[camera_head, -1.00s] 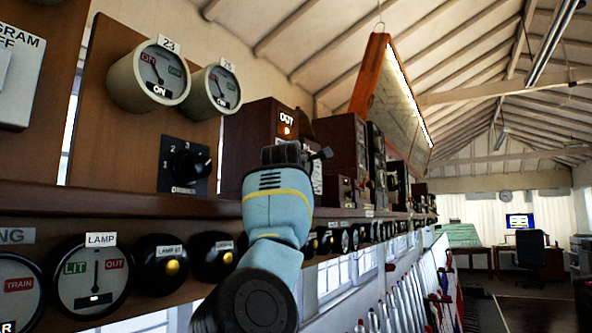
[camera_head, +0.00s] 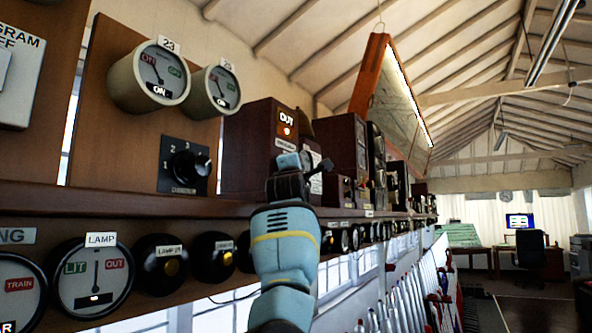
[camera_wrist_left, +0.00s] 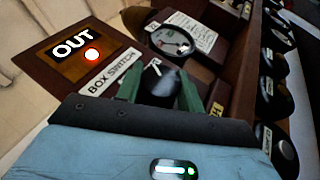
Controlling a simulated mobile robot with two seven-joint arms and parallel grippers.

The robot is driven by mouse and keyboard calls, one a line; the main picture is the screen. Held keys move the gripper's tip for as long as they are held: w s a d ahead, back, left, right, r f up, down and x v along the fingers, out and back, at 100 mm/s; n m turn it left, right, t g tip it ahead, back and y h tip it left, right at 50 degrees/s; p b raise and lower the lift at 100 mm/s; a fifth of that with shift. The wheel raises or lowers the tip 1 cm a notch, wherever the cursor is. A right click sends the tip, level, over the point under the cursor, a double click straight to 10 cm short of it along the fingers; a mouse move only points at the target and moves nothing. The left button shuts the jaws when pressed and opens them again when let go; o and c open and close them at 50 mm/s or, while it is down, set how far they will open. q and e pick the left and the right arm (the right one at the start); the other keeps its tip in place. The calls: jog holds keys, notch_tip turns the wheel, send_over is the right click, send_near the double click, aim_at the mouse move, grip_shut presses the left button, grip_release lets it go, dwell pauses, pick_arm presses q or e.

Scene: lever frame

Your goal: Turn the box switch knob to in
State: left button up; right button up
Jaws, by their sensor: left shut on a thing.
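The box switch is a dark wooden box (camera_head: 252,150) on the shelf in the head view. Its lit OUT window (camera_head: 287,122) glows orange, and in the left wrist view the OUT sign (camera_wrist_left: 75,42) has a bright red lamp. The round black box switch knob (camera_wrist_left: 157,80) with a white pointer mark sits beside the BOX SWITCH label (camera_wrist_left: 110,75). My left gripper (camera_wrist_left: 160,88) is shut on this knob, one green finger on each side. In the head view my left gripper (camera_head: 290,168) is in front of the box and hides the knob. My right gripper is out of view.
A rotary selector (camera_head: 188,164) and round dials (camera_head: 150,75) are to the left. Black plungers (camera_head: 162,260) line the panel under the shelf (camera_head: 130,205). In the left wrist view a gauge (camera_wrist_left: 172,40) stands close beyond the knob.

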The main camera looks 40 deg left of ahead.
pick_arm(q)
jog(key=shift+n+t+y, duration=0.4)
jog(key=shift+n+y, duration=0.2)
jog(key=shift+y, duration=0.1)
jog(key=o, duration=1)
jog(key=shift+s+d+f, duration=0.25)
jog(key=shift+s+f, duration=0.25)
jog(key=shift+v, duration=3.2)
jog(key=shift+d+r, duration=0.1)
jog(key=shift+r, duration=0.05)
